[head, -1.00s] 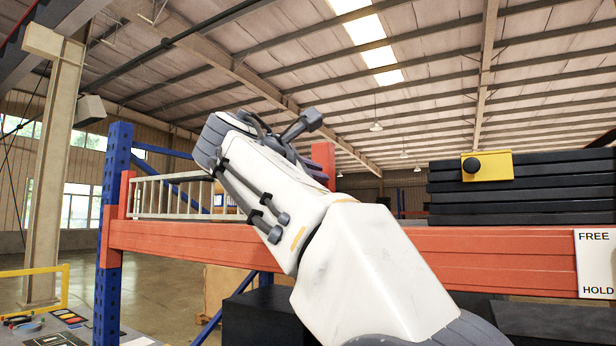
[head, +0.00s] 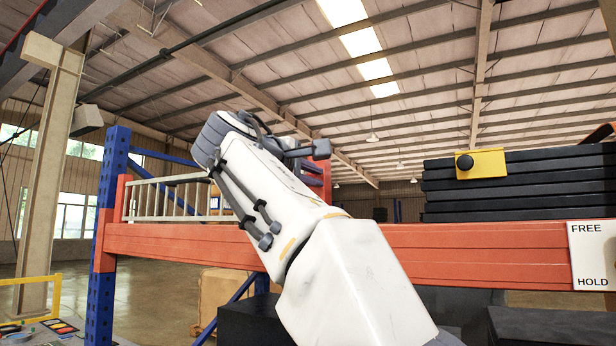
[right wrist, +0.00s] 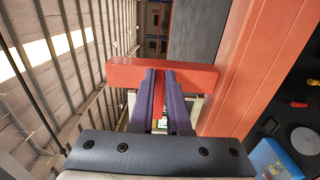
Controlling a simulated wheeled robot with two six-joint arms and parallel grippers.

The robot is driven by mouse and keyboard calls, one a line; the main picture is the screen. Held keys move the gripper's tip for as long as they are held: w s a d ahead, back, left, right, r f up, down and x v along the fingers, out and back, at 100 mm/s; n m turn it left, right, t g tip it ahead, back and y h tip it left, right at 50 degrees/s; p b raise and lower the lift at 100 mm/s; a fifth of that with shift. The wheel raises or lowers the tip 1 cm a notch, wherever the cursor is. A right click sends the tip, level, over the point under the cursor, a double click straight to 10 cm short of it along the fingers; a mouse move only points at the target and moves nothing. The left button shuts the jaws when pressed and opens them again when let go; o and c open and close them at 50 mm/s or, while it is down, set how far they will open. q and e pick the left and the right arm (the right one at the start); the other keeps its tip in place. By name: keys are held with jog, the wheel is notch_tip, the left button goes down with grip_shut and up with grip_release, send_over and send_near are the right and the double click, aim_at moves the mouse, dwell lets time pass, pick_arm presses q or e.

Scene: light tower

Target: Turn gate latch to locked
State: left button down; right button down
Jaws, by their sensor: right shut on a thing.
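The latch is a red bar (right wrist: 195,77) that lies across the right wrist view, with a red part running down between my fingers. My right gripper (right wrist: 160,80) has purple fingers and is shut on it. In the head view my white right arm reaches up from the bottom and covers most of the gripper; a red piece of the latch (head: 321,180) shows behind it. A pale barred gate (head: 165,200) stands on the rack to the left of my arm. My left gripper is not in view.
An orange rack beam (head: 480,253) runs across in front, with a blue post (head: 108,200) at left. A FREE/HOLD plate (head: 592,255) is at right.

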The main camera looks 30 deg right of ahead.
jog(key=shift+s+d+r, duration=0.1)
jog(key=shift+s, duration=0.05)
jog(key=c, duration=0.9)
grip_release()
jog(key=shift+d, duration=0.15)
jog(key=shift+a, duration=0.35)
jog(key=b+v, duration=0.1)
jog(key=v, duration=0.9)
jog(key=shift+b, duration=0.35)
